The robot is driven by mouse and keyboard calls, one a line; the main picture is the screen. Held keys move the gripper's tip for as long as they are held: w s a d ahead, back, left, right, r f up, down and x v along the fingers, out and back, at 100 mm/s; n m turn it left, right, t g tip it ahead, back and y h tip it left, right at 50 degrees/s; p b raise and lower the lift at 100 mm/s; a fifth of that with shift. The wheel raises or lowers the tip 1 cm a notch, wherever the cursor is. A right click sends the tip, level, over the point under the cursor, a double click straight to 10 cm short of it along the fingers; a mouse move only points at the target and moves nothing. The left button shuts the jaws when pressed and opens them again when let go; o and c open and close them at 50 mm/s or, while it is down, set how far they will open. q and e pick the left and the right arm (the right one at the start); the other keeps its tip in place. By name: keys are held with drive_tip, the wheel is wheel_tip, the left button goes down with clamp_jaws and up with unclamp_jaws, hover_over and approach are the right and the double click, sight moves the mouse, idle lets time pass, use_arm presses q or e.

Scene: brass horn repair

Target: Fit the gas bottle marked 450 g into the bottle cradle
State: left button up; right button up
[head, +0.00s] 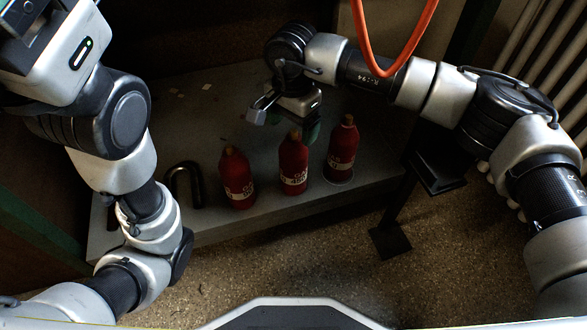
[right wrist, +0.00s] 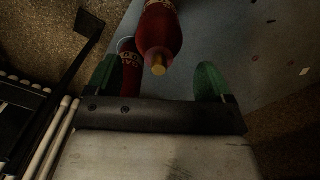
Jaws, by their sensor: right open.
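Three red gas bottles with brass-coloured tops and pale label bands stand upright on the grey bench (head: 220,125): a left bottle (head: 236,180), a middle bottle (head: 293,165) and a right bottle (head: 341,150). Their markings are too small to read. My right gripper (head: 287,118) is open and empty, just behind and above the middle and right bottles. In the right wrist view its green fingertips (right wrist: 160,80) stand apart, with one bottle (right wrist: 160,32) seen in the gap and another bottle partly hidden behind it. I cannot make out the cradle for certain. My left gripper's fingers are out of frame.
A dark U-shaped tube (head: 184,183) stands on the bench left of the bottles. An orange hose (head: 384,70) hangs at the top. A black stand (head: 438,172) is beside the bench's right end. Bench space behind the left bottle is mostly clear.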

sight(293, 131)
wheel_tip(293, 131, down, 4)
drive_tip(key=b, duration=0.2)
drive_tip(key=shift+f+b, duration=0.1)
drive_tip(key=shift+b, duration=0.25)
clamp_jaws()
drive_tip(key=shift+r, duration=0.2)
